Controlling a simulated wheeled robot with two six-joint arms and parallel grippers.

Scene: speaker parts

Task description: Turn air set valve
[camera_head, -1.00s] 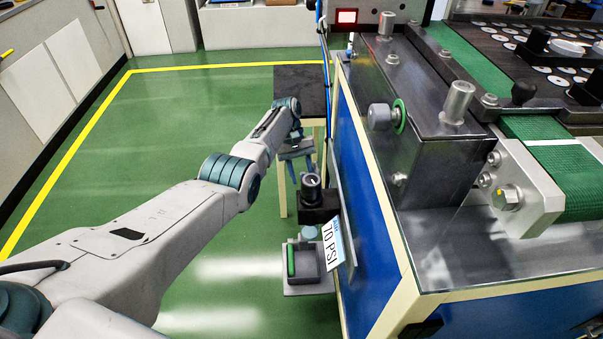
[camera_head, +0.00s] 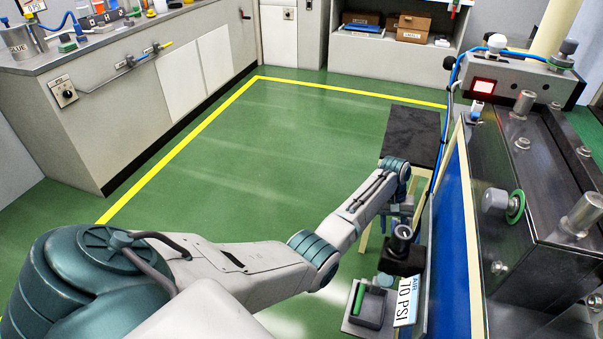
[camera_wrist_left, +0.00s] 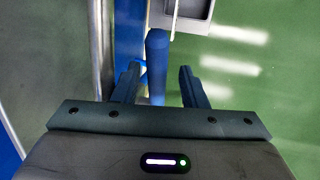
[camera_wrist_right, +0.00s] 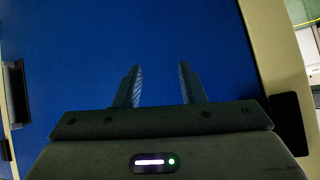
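My right gripper (camera_wrist_right: 158,85) is open and empty, facing a blue panel (camera_wrist_right: 150,40). It is outside the head view.
A dark-topped stand (camera_head: 411,134) is behind my left wrist. The machine (camera_head: 540,250) blocks the right side. Green floor (camera_head: 260,150) is free up to a workbench (camera_head: 120,90).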

